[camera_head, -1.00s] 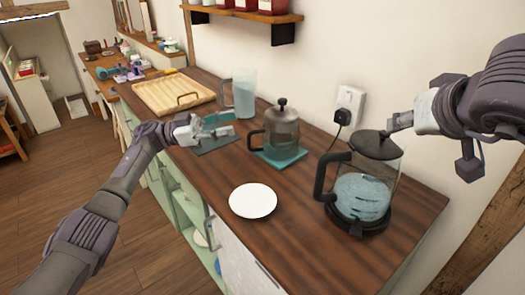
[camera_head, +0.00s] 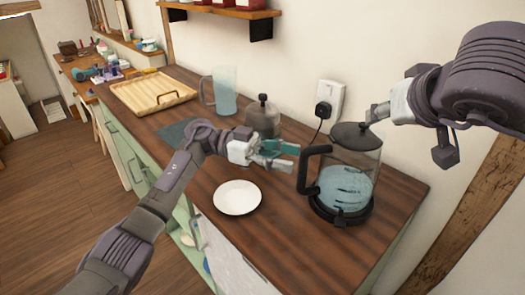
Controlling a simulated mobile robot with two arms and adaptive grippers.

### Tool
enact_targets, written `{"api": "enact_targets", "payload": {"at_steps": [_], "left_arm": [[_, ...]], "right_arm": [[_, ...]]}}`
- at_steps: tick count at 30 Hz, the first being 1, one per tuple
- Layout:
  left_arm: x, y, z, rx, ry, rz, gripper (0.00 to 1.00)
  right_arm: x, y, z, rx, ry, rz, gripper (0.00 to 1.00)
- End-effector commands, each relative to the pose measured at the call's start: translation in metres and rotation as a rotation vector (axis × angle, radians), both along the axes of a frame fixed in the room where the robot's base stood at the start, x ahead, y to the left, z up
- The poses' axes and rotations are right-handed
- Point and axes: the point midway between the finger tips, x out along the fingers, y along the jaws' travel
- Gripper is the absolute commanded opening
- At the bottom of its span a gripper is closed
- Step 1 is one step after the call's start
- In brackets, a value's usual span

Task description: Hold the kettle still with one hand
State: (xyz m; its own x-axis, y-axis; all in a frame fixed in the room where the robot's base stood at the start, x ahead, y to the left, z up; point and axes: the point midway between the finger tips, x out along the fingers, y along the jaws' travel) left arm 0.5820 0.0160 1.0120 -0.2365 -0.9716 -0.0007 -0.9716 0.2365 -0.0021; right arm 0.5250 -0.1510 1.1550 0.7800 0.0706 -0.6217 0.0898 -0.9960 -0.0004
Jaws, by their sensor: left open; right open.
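The glass kettle (camera_head: 345,183) with a black lid, black handle and black base stands upright at the right of the counter and holds bluish water. My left gripper (camera_head: 294,159) is open, with its teal fingers just left of the kettle's handle. I see no clear contact with the handle. My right gripper (camera_head: 372,113) is open beside the lid at the kettle's upper right. Its fingers are small in view, and whether they touch the lid I cannot tell.
A white plate (camera_head: 237,198) lies in front of the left gripper. A French press (camera_head: 262,115) stands behind it, partly hidden. A frosted jug (camera_head: 220,92) and a wooden tray (camera_head: 152,93) are further back. A plug in a wall socket (camera_head: 328,103) is behind the kettle.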

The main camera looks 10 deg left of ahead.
Motion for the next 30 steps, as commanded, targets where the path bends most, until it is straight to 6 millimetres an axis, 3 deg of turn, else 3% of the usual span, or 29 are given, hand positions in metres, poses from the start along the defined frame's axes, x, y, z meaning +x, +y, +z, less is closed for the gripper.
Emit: {"api": "enact_targets", "payload": {"at_steps": [3,9,20,27,30], "left_arm": [[-0.005,-0.019,0.0,-0.002,0.0,-0.002,0.52],[-0.009,-0.037,0.0,-0.001,0.0,0.0,0.52],[-0.01,-0.041,0.0,-0.001,0.0,0.002,0.52],[-0.01,-0.041,0.0,0.0,0.0,0.002,0.12],[-0.01,-0.041,0.0,0.0,0.0,0.002,0.0]], "right_arm": [[0.0,0.0,0.0,0.0,0.0,0.0,0.42],[0.0,0.0,0.0,0.0,0.0,0.0,0.42],[0.0,0.0,0.0,0.0,0.0,0.0,0.42],[0.0,0.0,0.0,0.0,0.0,0.0,0.42],[0.0,0.0,0.0,0.0,0.0,0.0,0.42]]}}
